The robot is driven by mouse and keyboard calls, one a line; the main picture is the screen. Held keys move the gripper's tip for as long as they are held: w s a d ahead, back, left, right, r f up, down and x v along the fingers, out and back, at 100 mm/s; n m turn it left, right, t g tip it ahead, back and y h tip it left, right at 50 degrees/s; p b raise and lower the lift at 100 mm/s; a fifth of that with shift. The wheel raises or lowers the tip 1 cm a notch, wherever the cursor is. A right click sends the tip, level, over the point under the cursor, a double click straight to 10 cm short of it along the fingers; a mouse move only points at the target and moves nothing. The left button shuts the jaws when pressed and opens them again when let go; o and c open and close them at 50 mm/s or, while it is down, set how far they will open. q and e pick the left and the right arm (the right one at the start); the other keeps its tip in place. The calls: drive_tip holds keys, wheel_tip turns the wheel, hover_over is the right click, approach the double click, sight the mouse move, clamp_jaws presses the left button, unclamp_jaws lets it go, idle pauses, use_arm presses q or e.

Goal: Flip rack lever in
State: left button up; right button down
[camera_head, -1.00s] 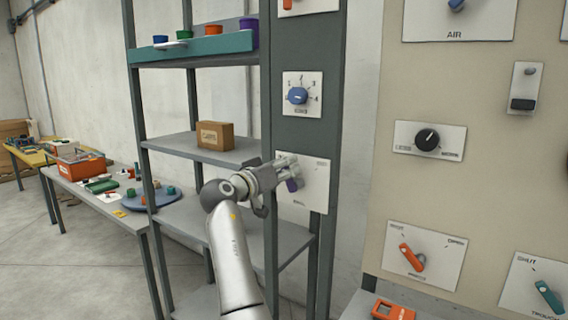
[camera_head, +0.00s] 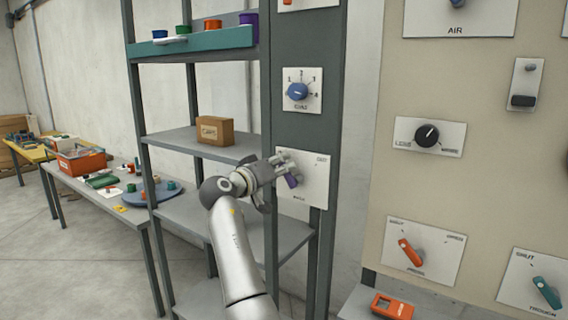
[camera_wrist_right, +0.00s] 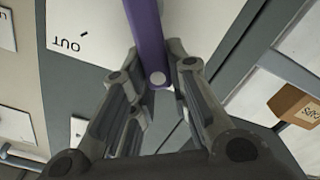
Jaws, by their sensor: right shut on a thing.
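The rack lever is a purple bar (camera_head: 292,181) on a white plate (camera_head: 318,186) fixed to the rack's dark grey post. The plate reads "OUT" at one corner in the wrist view (camera_wrist_right: 75,38); its lower label is too small to read. My right gripper (camera_head: 287,169) is at the plate, shut on the purple lever. In the right wrist view the lever (camera_wrist_right: 148,30) runs down between the two fingers (camera_wrist_right: 157,65), its pale round end showing there. The fingers hide part of the lever in the head view. My left gripper is not in view.
A blue knob plate (camera_head: 300,91) sits above on the same post. A cardboard box (camera_head: 215,131) stands on the rack's middle shelf. A beige panel (camera_head: 400,180) with knobs and levers is at right, an orange device (camera_head: 392,306) below it.

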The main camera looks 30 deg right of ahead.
drive_tip(key=shift+w+a+f+n, duration=0.1)
drive_tip(key=shift+w+f+n, duration=0.1)
drive_tip(key=shift+n, duration=0.4)
drive_tip(key=shift+w+a+f+n, duration=0.1)
drive_tip(key=shift+w+f+n, duration=0.1)
drive_tip(key=shift+n, duration=0.4)
drive_tip(key=c, duration=1.4)
unclamp_jaws()
drive_tip(key=shift+o, duration=0.2)
drive_tip(key=v, duration=1.2)
drive_tip(key=shift+w, duration=0.1)
